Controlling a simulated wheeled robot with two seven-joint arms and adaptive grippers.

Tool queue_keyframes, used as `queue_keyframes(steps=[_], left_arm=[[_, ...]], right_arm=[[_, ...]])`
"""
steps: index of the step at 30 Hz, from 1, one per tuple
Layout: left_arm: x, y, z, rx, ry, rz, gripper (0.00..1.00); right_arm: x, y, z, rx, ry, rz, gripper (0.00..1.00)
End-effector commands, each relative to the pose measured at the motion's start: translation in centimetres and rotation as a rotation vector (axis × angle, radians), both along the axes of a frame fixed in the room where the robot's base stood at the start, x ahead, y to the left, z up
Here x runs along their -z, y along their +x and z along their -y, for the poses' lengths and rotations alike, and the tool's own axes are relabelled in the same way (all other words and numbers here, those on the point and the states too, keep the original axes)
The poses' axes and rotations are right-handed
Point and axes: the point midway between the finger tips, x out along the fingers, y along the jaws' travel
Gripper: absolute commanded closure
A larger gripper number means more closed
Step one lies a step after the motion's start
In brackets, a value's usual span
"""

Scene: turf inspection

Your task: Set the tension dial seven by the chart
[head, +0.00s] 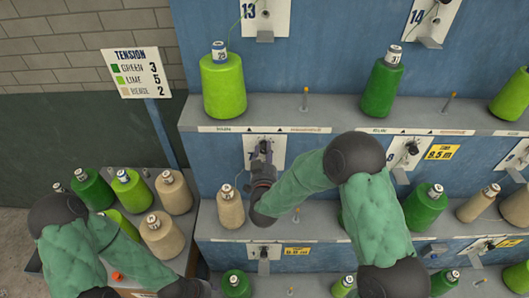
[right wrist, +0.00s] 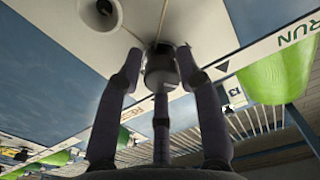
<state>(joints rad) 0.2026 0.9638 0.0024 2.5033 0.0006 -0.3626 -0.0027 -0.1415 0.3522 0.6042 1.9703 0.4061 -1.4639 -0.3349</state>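The tension chart (head: 137,73) at upper left reads green 3, lime 5, beige 2. The dial seven plate (head: 277,147) is on the blue frame, mostly covered by my right gripper (head: 262,153). In the right wrist view, the gripper's three fingers (right wrist: 160,72) surround a round grey dial knob (right wrist: 161,62). I cannot tell whether they press on it. The dial's setting is hidden. A beige cone (head: 230,208) stands on the shelf at the lower left of that plate. My left arm is at lower left; its gripper is out of view.
Plate 8 (head: 410,152) and plate 13 (head: 265,17) are nearby. A lime cone (head: 223,86) and a green cone (head: 382,88) stand on the upper shelf (head: 345,112). Several cones fill a stand at left, including a beige one (head: 173,192). A bare peg (head: 305,100) rises from the upper shelf.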

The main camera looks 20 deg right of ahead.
Motion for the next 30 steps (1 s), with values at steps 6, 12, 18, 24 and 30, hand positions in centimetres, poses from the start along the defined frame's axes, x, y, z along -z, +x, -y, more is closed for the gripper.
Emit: queue_keyframes(steps=[6,12,18,24,30], left_arm=[[0.0,0.0,0.0,0.000,0.000,0.000,0.60],[0.0,0.0,0.0,0.000,0.000,0.000,0.60],[0.0,0.0,0.0,0.000,0.000,0.000,0.60],[0.0,0.0,0.0,0.000,0.000,0.000,0.60],[0.0,0.0,0.0,0.000,0.000,0.000,0.60]], right_arm=[[0.0,0.0,0.0,0.000,-0.001,0.000,0.45],[-0.1,-0.2,-0.1,0.000,-0.001,0.002,0.45],[-0.1,-2.3,-0.7,-0.002,-0.001,0.001,0.45],[-0.1,-6.1,-1.9,-0.003,-0.001,0.001,0.45],[0.0,-9.5,-2.8,-0.003,-0.001,0.001,0.45]])
